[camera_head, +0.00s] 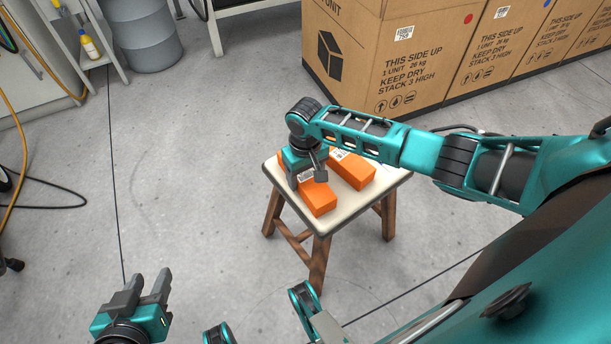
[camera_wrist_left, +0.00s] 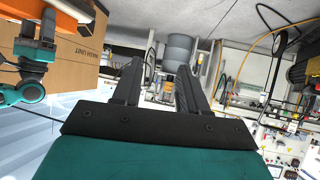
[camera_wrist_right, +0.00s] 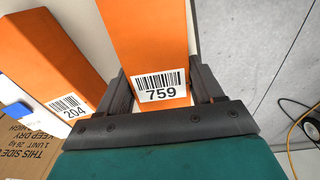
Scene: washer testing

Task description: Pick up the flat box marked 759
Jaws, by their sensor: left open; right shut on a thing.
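The orange flat box marked 759 (camera_wrist_right: 150,40) lies on the small stool (camera_head: 327,225). In the right wrist view its label faces me, between the fingers. My right gripper (camera_wrist_right: 160,92) is shut on it, one finger on each side. In the head view this box (camera_head: 318,198) is partly hidden by my right gripper (camera_head: 310,172). A second orange box, marked 204 (camera_wrist_right: 45,65), lies beside it on the stool and also shows in the head view (camera_head: 352,170). My left gripper (camera_head: 147,287) is open and empty at the lower left, away from the stool; its fingers show in the left wrist view (camera_wrist_left: 160,85).
Large cardboard cartons (camera_head: 425,60) stand behind the stool. A grey drum (camera_head: 148,35) and a shelf with a yellow bottle (camera_head: 90,46) are at the back left. Cables lie on the floor at left. The floor between left gripper and stool is mostly clear.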

